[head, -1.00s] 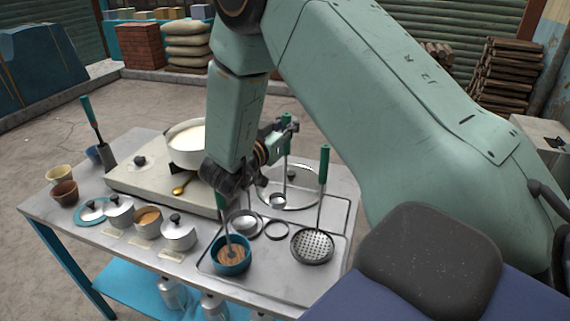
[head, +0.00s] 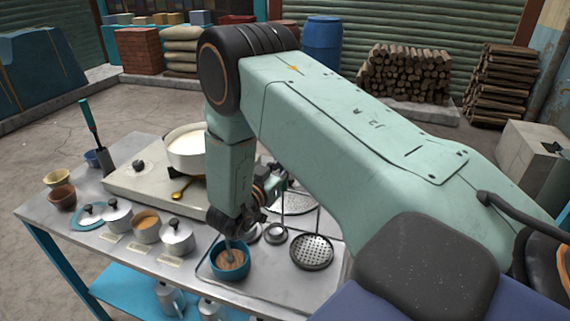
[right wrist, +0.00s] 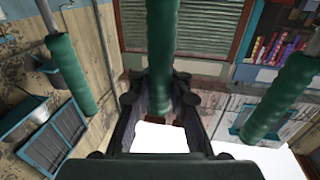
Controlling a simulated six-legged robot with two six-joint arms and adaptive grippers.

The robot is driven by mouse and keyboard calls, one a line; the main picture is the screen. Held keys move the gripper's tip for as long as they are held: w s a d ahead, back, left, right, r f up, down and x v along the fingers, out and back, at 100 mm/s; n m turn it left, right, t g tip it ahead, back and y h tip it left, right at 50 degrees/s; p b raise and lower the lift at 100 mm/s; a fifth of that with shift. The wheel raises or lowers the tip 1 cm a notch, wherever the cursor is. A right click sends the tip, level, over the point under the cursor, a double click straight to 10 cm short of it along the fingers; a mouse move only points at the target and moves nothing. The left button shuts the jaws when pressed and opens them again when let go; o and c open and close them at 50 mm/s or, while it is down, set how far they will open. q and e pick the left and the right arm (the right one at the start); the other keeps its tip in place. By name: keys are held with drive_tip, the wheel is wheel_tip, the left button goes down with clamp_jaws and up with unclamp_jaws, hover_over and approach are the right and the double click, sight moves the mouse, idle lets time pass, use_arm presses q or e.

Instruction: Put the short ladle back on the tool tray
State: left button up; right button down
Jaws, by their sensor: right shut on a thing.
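The short ladle (head: 275,234) stands upright with its small metal bowl at a ring on the grey tool tray (head: 282,279). I cannot tell whether the bowl touches the tray. My right gripper (head: 279,183) is shut around its handle, partly hidden by my arm. In the right wrist view the green handle (right wrist: 162,50) stands between the fingers (right wrist: 160,105). A perforated skimmer (head: 312,251) rests on the tray to the right, its handle top hidden. My left gripper is in neither view.
A teal bowl (head: 229,262) with a tool in it stands at the tray's left. A milk pot (head: 185,158) sits on the stove behind. Lidded pots (head: 177,238) stand left. Two other green handles (right wrist: 70,75) flank mine in the wrist view.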

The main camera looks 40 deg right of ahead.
drive_tip(key=shift+s+f, duration=0.15)
drive_tip(key=shift+s, duration=0.05)
drive_tip(key=c, duration=1.7)
unclamp_jaws()
drive_tip(key=shift+d, duration=0.1)
drive_tip(key=o, duration=0.4)
drive_tip(key=shift+w+f, duration=0.1)
drive_tip(key=shift+w, duration=0.15)
drive_tip(key=shift+o, duration=0.2)
drive_tip(key=shift+s, duration=0.1)
drive_tip(key=shift+s, duration=0.1)
drive_tip(key=shift+r, duration=0.2)
drive_tip(key=shift+r, duration=0.2)
drive_tip(key=v, duration=1.2)
drive_tip(key=shift+b, duration=0.3)
